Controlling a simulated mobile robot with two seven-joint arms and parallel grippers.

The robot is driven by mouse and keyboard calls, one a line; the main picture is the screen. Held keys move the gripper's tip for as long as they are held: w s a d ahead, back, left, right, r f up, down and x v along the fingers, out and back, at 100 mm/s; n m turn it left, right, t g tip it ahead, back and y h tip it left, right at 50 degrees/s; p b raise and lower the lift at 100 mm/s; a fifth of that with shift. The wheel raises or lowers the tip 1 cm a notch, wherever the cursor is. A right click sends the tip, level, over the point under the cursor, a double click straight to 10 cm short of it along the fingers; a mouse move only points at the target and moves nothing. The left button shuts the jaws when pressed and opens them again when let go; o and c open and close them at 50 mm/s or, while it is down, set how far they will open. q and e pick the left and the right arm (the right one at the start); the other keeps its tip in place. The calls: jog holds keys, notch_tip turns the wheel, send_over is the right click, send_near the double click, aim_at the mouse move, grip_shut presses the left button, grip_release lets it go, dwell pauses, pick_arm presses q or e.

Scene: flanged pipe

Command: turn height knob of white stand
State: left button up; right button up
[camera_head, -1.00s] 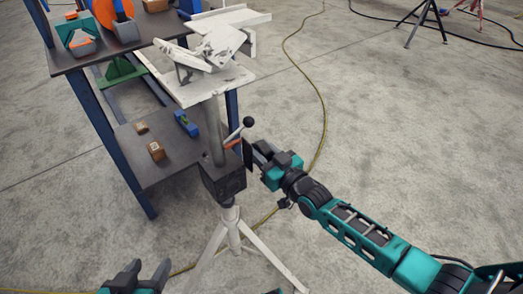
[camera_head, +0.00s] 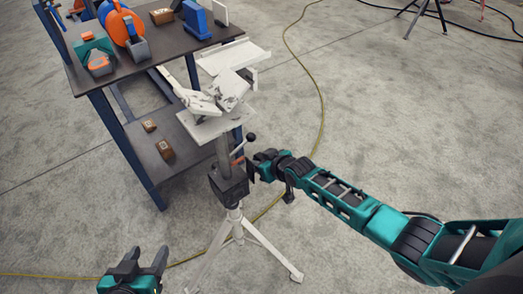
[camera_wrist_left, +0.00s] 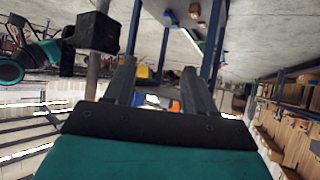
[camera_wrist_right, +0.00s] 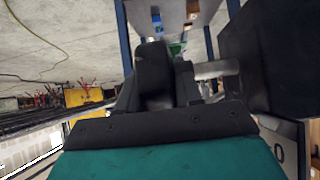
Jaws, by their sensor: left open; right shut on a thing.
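The white stand (camera_head: 224,150) is a tripod with a white V-shaped head (camera_head: 228,90) and a black block (camera_head: 229,187) on its column. A lever with a dark ball end (camera_head: 251,137) sticks out above the block. My right gripper (camera_head: 263,165) is at the right side of the block. In the right wrist view its fingers are shut on a dark round knob (camera_wrist_right: 155,75), whose shaft runs to the black block (camera_wrist_right: 280,60). My left gripper (camera_head: 146,258) is open and empty, low and left of the stand. The block shows in the left wrist view (camera_wrist_left: 97,32).
A dark two-level table (camera_head: 185,45) with blue legs stands behind and left of the stand. It carries an orange round tool (camera_head: 123,25), a blue item (camera_head: 196,18) and small brown boxes (camera_head: 165,149). A yellow cable (camera_head: 321,110) crosses the floor. The floor at right is mostly clear.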

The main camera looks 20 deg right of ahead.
jog(key=shift+w+r+g+h+p, duration=0.1)
jog(key=shift+r+g+h+p, duration=0.2)
jog(key=shift+g+p, duration=0.45)
jog(key=shift+f+g+h, duration=0.25)
jog(key=shift+g+h, duration=0.05)
jog(key=shift+g, duration=0.55)
jog(key=shift+f+g+h, duration=0.15)
jog(key=shift+g+h, duration=0.15)
jog(key=shift+g, duration=0.7)
pick_arm(q)
jog(key=shift+s+a+r, duration=0.25)
jog(key=shift+s+a, duration=0.15)
jog(key=shift+a, duration=0.2)
pick_arm(e)
jog(key=shift+g, duration=0.4)
pick_arm(q)
jog(key=shift+r, duration=0.1)
pick_arm(e)
jog(key=shift+f+h, duration=0.1)
jog(key=shift+h, duration=0.2)
jog(key=o, duration=1)
jog(key=shift+c, duration=0.2)
